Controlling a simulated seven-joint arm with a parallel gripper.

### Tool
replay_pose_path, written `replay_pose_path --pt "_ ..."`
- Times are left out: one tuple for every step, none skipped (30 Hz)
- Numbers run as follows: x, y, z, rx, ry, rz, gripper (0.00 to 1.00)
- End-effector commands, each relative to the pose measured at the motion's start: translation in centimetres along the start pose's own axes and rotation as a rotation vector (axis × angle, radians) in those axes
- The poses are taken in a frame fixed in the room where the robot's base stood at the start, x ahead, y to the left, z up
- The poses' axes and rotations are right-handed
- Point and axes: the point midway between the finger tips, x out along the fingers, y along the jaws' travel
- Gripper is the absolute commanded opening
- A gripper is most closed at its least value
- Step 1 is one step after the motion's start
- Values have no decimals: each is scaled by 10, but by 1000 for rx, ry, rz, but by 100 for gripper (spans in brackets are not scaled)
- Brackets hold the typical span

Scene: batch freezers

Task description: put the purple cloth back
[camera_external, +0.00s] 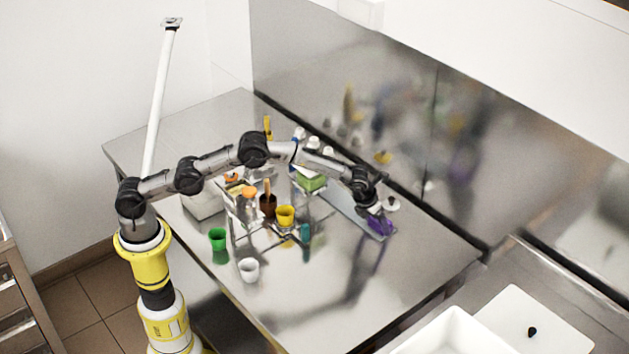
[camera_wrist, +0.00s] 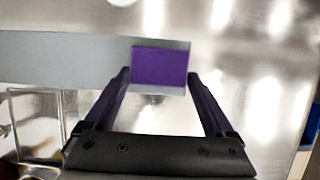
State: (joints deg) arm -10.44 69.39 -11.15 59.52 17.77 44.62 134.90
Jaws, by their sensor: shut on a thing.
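The purple cloth (camera_external: 381,227) is a small block-like piece at the near right end of a long flat grey tray (camera_external: 345,209). In the wrist view the cloth (camera_wrist: 160,67) is a purple rectangle between my fingertips, in front of the grey tray (camera_wrist: 70,60). My gripper (camera_external: 374,211) points down and is shut on the cloth; in the wrist view its two dark fingers (camera_wrist: 158,76) stand apart by about the cloth's width. I cannot tell whether the cloth touches the tray.
A green thing (camera_external: 312,183) sits at the tray's far end. A yellow cup (camera_external: 285,215), green cup (camera_external: 218,238) and white cup (camera_external: 249,269) stand left, by a wire rack. A round white thing (camera_external: 393,204) lies beside my gripper. The steel table's right side is clear.

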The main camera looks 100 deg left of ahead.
Motion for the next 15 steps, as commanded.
replay_pose_path --pt "0 0 0 0 0 0 44" --pt "0 0 0 0 0 0 44" --pt "1 0 -1 0 0 0 44" --pt "2 0 -1 0 0 1 44" --pt "3 0 -1 0 0 1 44" --pt "3 0 -1 0 0 0 94" --pt "3 0 -1 0 0 1 100" --pt "3 0 -1 0 1 1 100" --pt "3 0 -1 0 1 1 100" --pt "3 0 -1 0 1 1 100" --pt "3 0 -1 0 1 1 100" --pt "3 0 -1 0 1 1 100" --pt "3 0 -1 0 1 1 100" --pt "2 0 -1 0 1 1 100" --pt "2 0 -1 0 0 1 100"
